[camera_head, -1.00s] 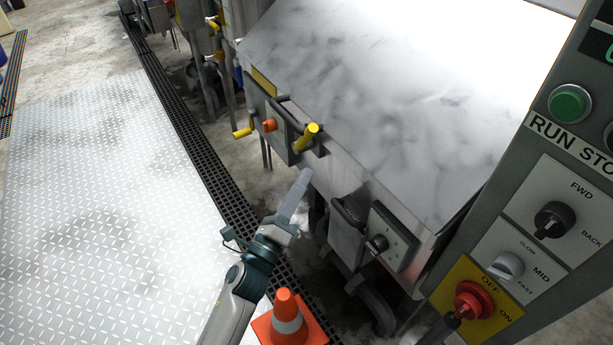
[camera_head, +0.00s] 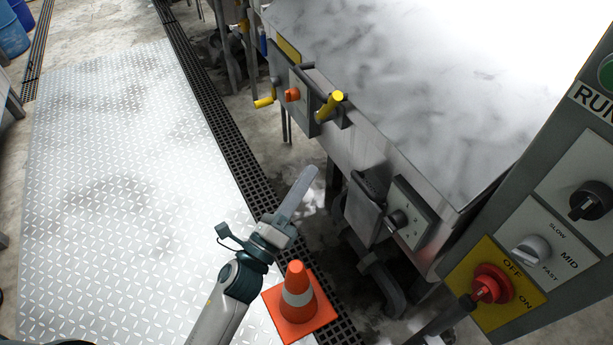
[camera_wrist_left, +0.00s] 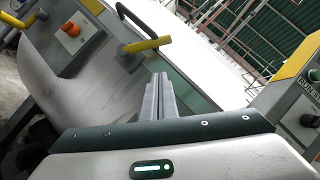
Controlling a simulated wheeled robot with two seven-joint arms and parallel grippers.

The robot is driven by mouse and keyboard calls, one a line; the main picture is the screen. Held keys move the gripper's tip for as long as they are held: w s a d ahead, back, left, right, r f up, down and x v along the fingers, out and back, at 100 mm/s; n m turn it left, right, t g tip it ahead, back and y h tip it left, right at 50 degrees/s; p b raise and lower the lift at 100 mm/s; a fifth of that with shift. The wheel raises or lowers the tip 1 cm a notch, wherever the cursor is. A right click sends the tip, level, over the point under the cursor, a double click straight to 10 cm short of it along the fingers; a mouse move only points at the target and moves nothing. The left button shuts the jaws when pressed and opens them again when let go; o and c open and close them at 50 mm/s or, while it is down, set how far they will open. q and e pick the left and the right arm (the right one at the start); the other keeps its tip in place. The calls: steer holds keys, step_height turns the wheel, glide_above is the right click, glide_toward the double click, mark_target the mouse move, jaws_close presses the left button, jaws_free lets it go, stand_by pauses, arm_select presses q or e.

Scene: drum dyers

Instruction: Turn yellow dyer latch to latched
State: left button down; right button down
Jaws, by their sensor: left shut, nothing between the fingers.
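The dyer (camera_head: 390,110) is a grey metal machine with a yellow strip (camera_head: 288,50) on its front edge. A yellow-gripped handle (camera_head: 331,106) sticks out from the dark fitting on its front and also shows in the left wrist view (camera_wrist_left: 147,46). A second yellow grip (camera_head: 265,101) hangs lower to the left, beside an orange knob (camera_head: 291,95). I cannot tell for sure which grip is the latch or its position. My left gripper (camera_head: 312,171) is shut and empty, below and apart from the nearer handle; its fingers point up toward it in the wrist view (camera_wrist_left: 160,78). My right gripper is out of view.
An orange traffic cone (camera_head: 298,290) stands beside my left forearm. A control panel (camera_head: 555,225) with knobs and a red switch rises at the right. A grey box with a black dial (camera_head: 412,212) sits on the dyer's front. The plated floor (camera_head: 120,190) at left is clear.

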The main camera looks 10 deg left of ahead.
mark_target(333, 106)
arm_select(q)
steer(key=shift+r, duration=0.1)
